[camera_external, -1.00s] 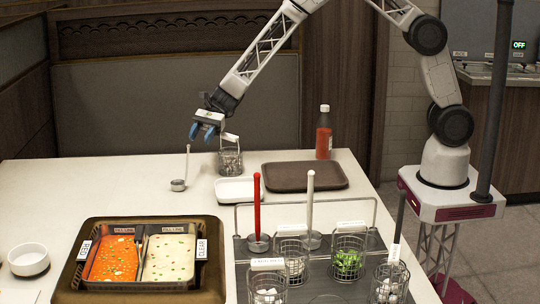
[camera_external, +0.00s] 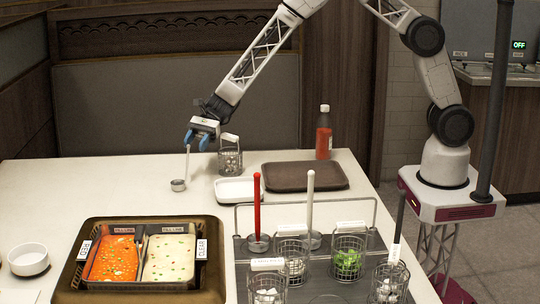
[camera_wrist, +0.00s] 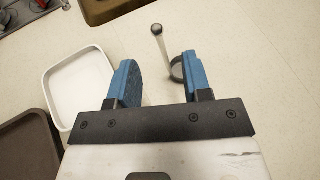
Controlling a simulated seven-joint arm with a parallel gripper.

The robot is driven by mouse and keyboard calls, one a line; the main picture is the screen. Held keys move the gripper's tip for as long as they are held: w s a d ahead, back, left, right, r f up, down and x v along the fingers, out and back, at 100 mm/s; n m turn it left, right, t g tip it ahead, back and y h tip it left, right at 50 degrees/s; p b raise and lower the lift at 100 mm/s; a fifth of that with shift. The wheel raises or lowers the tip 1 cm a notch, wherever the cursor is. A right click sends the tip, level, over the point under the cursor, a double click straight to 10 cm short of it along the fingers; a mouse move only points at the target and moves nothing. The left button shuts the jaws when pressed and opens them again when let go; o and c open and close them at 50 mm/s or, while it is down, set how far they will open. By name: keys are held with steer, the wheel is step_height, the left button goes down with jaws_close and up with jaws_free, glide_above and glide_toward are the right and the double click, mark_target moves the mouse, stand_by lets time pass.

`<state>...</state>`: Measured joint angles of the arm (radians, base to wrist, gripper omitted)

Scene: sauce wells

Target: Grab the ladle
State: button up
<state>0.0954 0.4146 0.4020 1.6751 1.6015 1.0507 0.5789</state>
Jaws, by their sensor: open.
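A small ladle (camera_external: 178,185) with a pale upright handle and a round metal cup stands alone on the white table, left of the wire basket. In the wrist view the ladle's handle (camera_wrist: 160,42) rises between and just beyond my fingertips, and its cup is partly behind the right finger. My gripper (camera_external: 195,139) has blue fingers, points down and is open, close to the top of the handle. The wrist view shows my gripper (camera_wrist: 159,64) with empty space between the fingers. I cannot tell whether a finger touches the handle.
A wire basket (camera_external: 230,163) stands close right of my gripper. A white tray (camera_external: 236,190), a brown tray (camera_external: 304,177) and a red bottle (camera_external: 324,132) are further right. In front are sauce wells (camera_external: 139,258) and a rack with red-handled (camera_external: 257,207) and white-handled (camera_external: 310,205) ladles.

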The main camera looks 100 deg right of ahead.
mark_target(188, 159)
steer(key=shift+x, duration=2.65)
steer(key=shift+r, duration=0.1)
jaws_close()
